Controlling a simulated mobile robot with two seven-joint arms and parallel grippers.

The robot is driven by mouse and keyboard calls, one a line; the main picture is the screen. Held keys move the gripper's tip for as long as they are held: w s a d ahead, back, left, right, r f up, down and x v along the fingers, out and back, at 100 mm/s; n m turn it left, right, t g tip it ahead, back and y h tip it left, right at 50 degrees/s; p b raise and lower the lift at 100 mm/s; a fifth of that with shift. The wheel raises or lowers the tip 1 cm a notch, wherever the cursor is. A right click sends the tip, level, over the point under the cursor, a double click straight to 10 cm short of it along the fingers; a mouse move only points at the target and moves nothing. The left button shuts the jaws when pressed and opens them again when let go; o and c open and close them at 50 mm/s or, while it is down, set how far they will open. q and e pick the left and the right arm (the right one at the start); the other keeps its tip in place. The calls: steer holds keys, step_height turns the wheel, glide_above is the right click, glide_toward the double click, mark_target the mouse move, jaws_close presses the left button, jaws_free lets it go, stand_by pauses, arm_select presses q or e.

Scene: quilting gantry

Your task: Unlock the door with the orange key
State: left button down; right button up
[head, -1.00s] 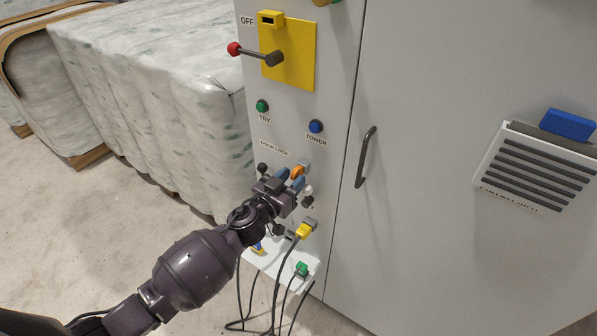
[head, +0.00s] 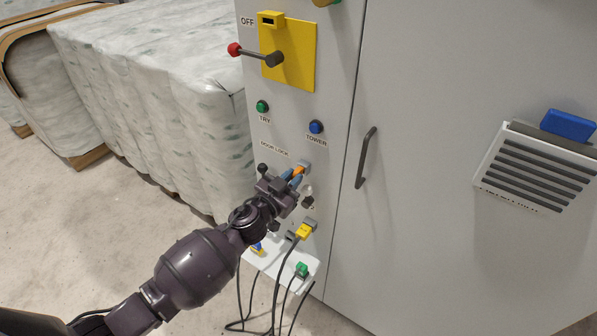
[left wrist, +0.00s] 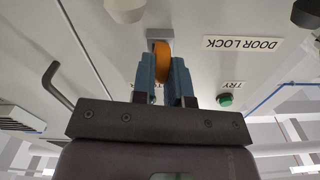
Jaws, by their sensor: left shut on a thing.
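The orange key (head: 299,171) is at the grey door lock (head: 305,164), just below the DOOR LOCK label. My left gripper (head: 296,175) is shut on the key, with blue fingers on either side of it. In the left wrist view the key (left wrist: 161,62) shows edge-on between the fingertips, its far end against the grey lock (left wrist: 159,34). How deep the key sits in the lock is hidden. The door (head: 430,90) is closed. My right gripper is not in view.
The door handle (head: 366,157) stands out right of the lock. A yellow switch plate (head: 297,48) with a red-knobbed lever is above. A yellow plug (head: 304,231) and a green plug (head: 302,269) with hanging cables are below. Wrapped bales (head: 150,90) stand left; floor is open at lower left.

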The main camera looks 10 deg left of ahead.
arm_select(q)
steer(key=shift+m, duration=0.8)
steer(key=m, duration=0.3)
steer(key=shift+m, duration=2.3)
